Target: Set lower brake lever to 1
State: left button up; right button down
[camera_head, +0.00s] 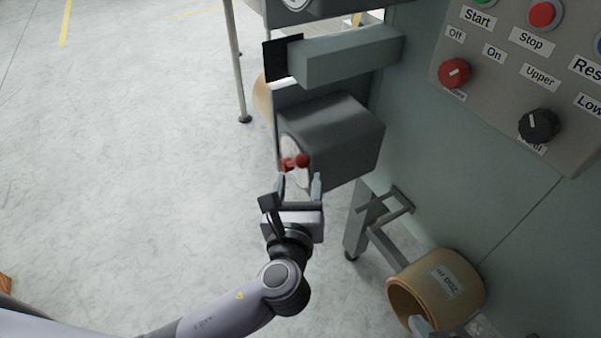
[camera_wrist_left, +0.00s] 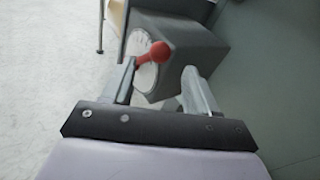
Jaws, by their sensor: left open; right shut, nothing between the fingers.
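The lower brake lever (camera_head: 301,160) is a small red lever with a ball knob, on a white round dial (camera_head: 294,168) at the end of a dark grey box. My left gripper (camera_head: 299,181) is open just in front of it, one finger to each side. In the left wrist view the red lever (camera_wrist_left: 155,52) shows beyond the fingertips of the gripper (camera_wrist_left: 160,72), a little nearer the left finger. I cannot tell whether they touch. My right gripper (camera_head: 420,326) barely shows at the bottom edge and is shut.
A grey-green machine side stands right of the lever. A control panel (camera_head: 500,75) with buttons and knobs is at upper right. A tan roll (camera_head: 440,285) hangs on a bracket at lower right. A grey-green beam (camera_head: 345,55) juts out above the dark box. The floor at left is clear.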

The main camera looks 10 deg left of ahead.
pick_arm(q)
jog(key=shift+s+r, duration=0.15)
jog(key=shift+s, duration=1)
jog(key=shift+c, duration=0.3)
